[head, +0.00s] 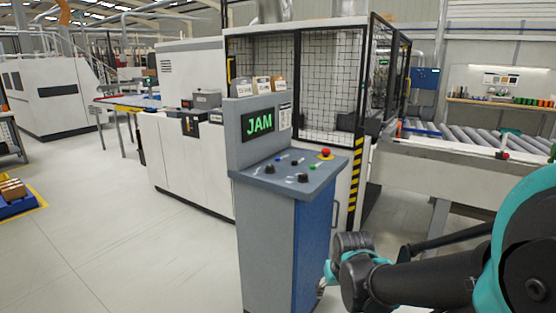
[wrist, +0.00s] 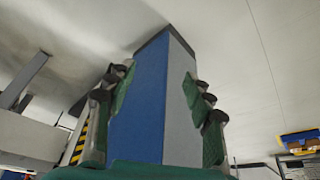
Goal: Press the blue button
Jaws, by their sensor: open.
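The blue button (head: 279,158) is a small spot near the back left of the sloped top panel of the grey console (head: 262,205). The console screen (head: 257,124) reads "JAM" in green. My gripper (wrist: 158,88) is open and empty in the wrist view, its two green-and-dark fingers apart. The console's blue and grey sides (wrist: 140,110) show between and beyond them. In the head view my gripper is low at the console's right side, well below the panel, mostly hidden by my arm. The button is not visible in the wrist view.
A red mushroom button (head: 326,153), black knobs (head: 303,178) and a green button (head: 284,166) share the panel. A caged machine (head: 300,75) stands behind, with a roller conveyor (head: 470,135) at right. Open floor (head: 130,230) lies to the left.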

